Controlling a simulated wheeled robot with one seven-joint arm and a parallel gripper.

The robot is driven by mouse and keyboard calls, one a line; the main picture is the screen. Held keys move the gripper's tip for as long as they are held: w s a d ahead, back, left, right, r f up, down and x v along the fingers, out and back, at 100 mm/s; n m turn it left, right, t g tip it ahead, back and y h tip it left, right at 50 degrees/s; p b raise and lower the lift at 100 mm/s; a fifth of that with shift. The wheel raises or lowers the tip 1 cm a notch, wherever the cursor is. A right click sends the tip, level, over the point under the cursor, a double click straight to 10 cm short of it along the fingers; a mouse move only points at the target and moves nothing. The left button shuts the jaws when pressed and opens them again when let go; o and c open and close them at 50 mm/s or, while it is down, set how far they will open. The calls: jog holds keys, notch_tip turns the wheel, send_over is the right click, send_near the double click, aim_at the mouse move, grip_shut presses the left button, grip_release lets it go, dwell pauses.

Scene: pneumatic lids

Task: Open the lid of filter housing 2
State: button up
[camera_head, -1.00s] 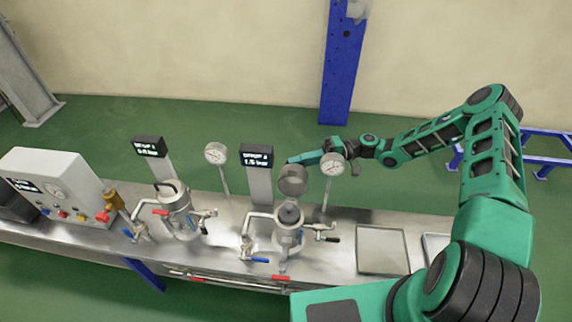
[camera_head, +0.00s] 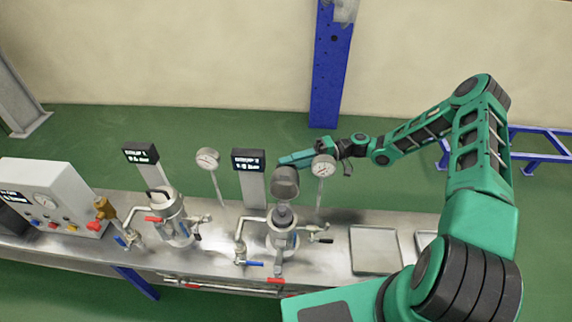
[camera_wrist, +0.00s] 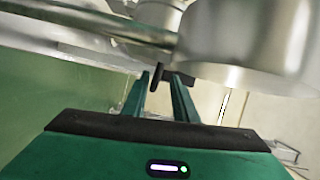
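Filter housing 2 (camera_head: 281,240) is the right-hand metal vessel on the bench, beside the display post marked group 2 (camera_head: 249,160). Its grey lid (camera_head: 285,183) stands raised above the body, tilted up. A grey rounded part shows in the mouth below it. My gripper (camera_head: 281,163) is just behind the raised lid. In the wrist view, my gripper (camera_wrist: 160,80) has its fingers apart, with a thin dark bar (camera_wrist: 157,76) between the tips; I see no clear grip on it. A large silver cylinder (camera_wrist: 260,45), apparently the lid, fills the upper right.
Filter housing 1 (camera_head: 172,222) stands to the left, its lid down. A control box (camera_head: 50,198) is at the far left. A flat tray (camera_head: 376,250) lies to the right of housing 2.

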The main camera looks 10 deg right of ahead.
jog(key=w+d, duration=0.1)
jog(key=d, duration=0.9)
jog(key=shift+w+d+r, duration=0.15)
jog(key=shift+d, duration=0.2)
